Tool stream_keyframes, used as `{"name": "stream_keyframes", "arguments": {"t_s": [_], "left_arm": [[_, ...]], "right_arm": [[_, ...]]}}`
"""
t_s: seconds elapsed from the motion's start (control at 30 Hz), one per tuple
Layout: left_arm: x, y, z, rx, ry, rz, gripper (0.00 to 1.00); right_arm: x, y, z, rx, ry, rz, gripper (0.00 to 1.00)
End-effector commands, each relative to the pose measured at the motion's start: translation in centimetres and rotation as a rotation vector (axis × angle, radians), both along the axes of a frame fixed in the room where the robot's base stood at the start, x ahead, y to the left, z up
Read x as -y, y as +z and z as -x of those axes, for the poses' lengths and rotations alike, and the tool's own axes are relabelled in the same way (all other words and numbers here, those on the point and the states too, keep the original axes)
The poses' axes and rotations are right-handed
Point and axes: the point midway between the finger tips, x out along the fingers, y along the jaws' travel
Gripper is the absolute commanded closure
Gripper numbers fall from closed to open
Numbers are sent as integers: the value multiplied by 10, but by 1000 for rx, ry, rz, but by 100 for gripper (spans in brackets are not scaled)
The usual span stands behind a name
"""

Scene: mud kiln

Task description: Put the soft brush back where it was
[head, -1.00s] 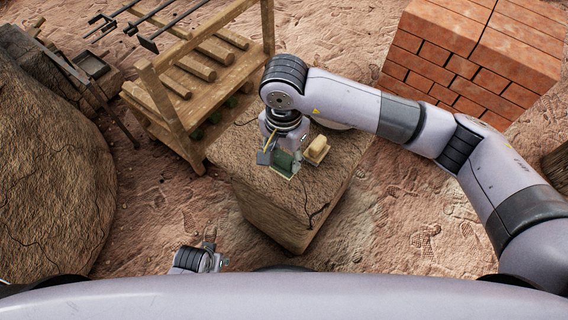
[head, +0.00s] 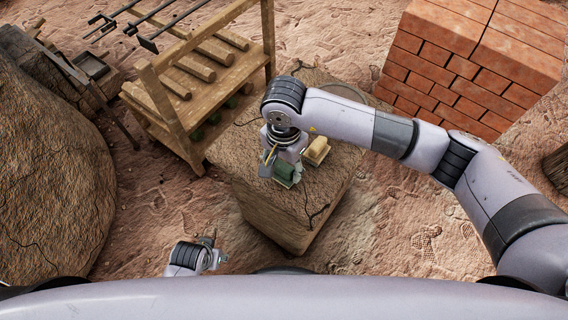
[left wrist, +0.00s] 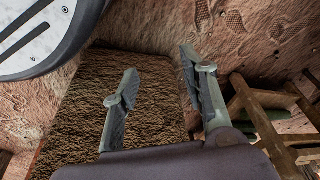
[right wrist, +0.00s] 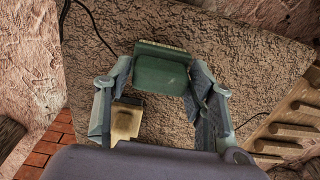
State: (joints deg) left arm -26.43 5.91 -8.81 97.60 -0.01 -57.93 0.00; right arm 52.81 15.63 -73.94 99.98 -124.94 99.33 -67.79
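The soft brush, a green block with a pale edge (right wrist: 160,72), sits between the fingertips of my right gripper (right wrist: 160,78), which is shut on its sides. In the head view the brush (head: 285,172) is under my right gripper (head: 282,166), over the near part of the stone block's top (head: 245,170). I cannot tell whether its underside touches the stone. My left gripper (left wrist: 163,78) is open and empty; it also shows low in the head view (head: 214,252), in front of the stone block.
A tan block-shaped tool (head: 317,150) lies on the stone right of the brush; it shows near a finger in the right wrist view (right wrist: 124,120). A wooden rack (head: 160,97) stands at left, a brick stack (head: 455,75) at right. The stone's near right is bare.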

Motion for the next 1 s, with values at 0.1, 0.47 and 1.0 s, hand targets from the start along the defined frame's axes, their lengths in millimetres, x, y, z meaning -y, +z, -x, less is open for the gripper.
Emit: {"name": "stream_keyframes", "arguments": {"t_s": [0.1, 0.47, 1.0], "left_arm": [[0, -1, 1, -2, 0, 0, 60], [-1, -2, 1, -2, 0, 0, 60], [-2, -32, 18, -23, -4, -2, 60]], "right_arm": [[0, 0, 0, 0, 0, 0, 39], [0, 1, 0, 0, 0, 0, 37], [0, 94, -1, 5, 1, 0, 37]]}}
